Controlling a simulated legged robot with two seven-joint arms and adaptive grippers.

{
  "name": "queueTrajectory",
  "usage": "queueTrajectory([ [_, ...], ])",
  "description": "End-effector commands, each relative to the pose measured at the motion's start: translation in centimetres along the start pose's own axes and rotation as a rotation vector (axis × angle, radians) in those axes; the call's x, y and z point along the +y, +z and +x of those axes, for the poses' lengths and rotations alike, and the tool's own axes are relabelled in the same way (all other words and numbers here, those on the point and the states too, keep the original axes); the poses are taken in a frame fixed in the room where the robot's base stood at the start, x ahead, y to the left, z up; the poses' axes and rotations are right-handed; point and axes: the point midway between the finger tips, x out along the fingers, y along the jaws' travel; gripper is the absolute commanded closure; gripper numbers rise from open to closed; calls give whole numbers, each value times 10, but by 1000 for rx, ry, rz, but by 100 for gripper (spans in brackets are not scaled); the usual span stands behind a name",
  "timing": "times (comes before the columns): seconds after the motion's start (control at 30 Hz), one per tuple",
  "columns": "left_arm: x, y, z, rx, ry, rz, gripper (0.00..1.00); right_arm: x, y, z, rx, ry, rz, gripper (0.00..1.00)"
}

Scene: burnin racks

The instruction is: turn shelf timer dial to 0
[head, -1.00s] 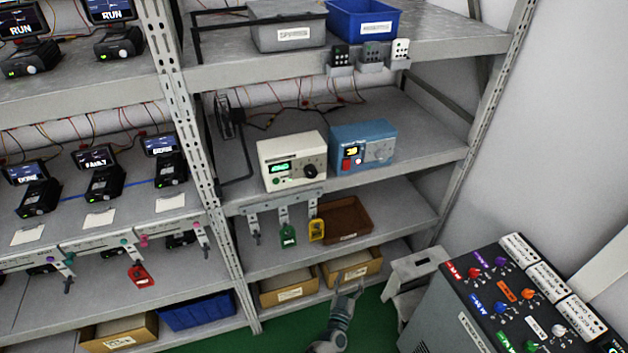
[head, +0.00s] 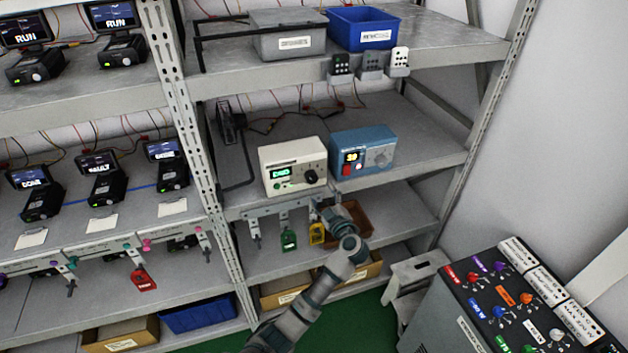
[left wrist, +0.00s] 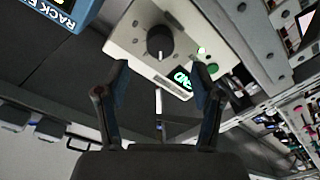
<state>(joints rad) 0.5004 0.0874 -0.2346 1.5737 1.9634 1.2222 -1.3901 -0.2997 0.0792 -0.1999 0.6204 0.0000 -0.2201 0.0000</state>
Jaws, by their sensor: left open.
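A cream box (head: 290,154) with a green lit display and a black dial (head: 311,176) stands on the middle shelf. In the left wrist view the cream box (left wrist: 135,38) appears rotated, and its black dial (left wrist: 160,41) lies ahead, between my fingertips in the picture. The dial's exact setting is too small to read. My right gripper is not in view.
A blue box (head: 365,142) with a grey dial and lit display stands right of the cream box. Red, green and yellow tags hang on the rack. A brown tray (head: 362,226) is behind my wrist. A panel of coloured knobs (head: 512,300) stands at lower right.

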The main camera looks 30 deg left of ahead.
Motion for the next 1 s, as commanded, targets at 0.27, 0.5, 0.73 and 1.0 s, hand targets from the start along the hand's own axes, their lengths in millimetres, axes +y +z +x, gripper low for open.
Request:
queueTrajectory([
  [0.27,0,-1,57,2,0,1,33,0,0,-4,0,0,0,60],
  [0.5,-1,0,76,0,0,0,33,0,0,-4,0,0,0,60],
  [0.73,0,0,77,0,0,-1,33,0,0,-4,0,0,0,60],
  [1.0,0,0,77,0,0,0,90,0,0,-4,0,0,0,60],
])
